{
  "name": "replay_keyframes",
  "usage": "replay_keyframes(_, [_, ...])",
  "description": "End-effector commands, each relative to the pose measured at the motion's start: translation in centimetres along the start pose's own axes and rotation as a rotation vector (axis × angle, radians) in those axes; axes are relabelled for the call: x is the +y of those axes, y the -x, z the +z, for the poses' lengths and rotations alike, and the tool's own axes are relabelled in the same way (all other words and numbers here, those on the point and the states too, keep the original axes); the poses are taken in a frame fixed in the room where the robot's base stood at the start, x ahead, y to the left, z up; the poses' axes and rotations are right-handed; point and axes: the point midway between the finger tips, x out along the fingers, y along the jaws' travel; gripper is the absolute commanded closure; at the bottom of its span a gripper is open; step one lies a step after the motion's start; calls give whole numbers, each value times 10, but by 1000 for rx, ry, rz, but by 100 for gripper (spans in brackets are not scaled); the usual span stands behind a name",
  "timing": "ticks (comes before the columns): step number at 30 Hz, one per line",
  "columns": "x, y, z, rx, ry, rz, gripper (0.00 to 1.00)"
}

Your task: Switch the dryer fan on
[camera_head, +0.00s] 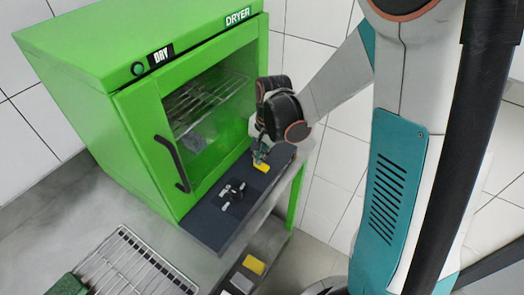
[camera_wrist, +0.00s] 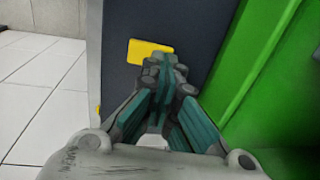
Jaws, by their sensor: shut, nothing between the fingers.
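The green dryer (camera_head: 150,75) has a closed glass door with a black handle (camera_head: 172,163). A small round button (camera_head: 138,69) and a "DRY" label sit on its top front. A dark panel (camera_head: 207,222) runs along below the door. It carries a black part with grey ends (camera_head: 232,195) and a yellow plate (camera_head: 261,166). My gripper (camera_head: 259,158) is shut and empty, pointing down at the panel by the yellow plate. In the wrist view its fingertips (camera_wrist: 168,66) overlap the edge of the yellow plate (camera_wrist: 146,51); I cannot tell whether they touch. Any fan marking is unreadable.
A wire rack (camera_head: 130,265) and a green object (camera_head: 68,286) are on the grey surface at lower left. Another yellow piece (camera_head: 254,265) shows lower down, below the panel. White tiled walls (camera_head: 330,25) stand behind. Wire shelves (camera_head: 205,100) show through the door glass.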

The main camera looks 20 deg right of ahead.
Motion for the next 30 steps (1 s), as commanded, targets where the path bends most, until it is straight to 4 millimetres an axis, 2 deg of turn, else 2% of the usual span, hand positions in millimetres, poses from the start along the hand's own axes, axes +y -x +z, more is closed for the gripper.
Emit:
replay_keyframes(10, [-1,-1,0,0,1,6,100])
replay_keyframes(16, [-6,-14,0,0,3,108,100])
replay_keyframes(30, [-10,-16,1,-1,2,98,100])
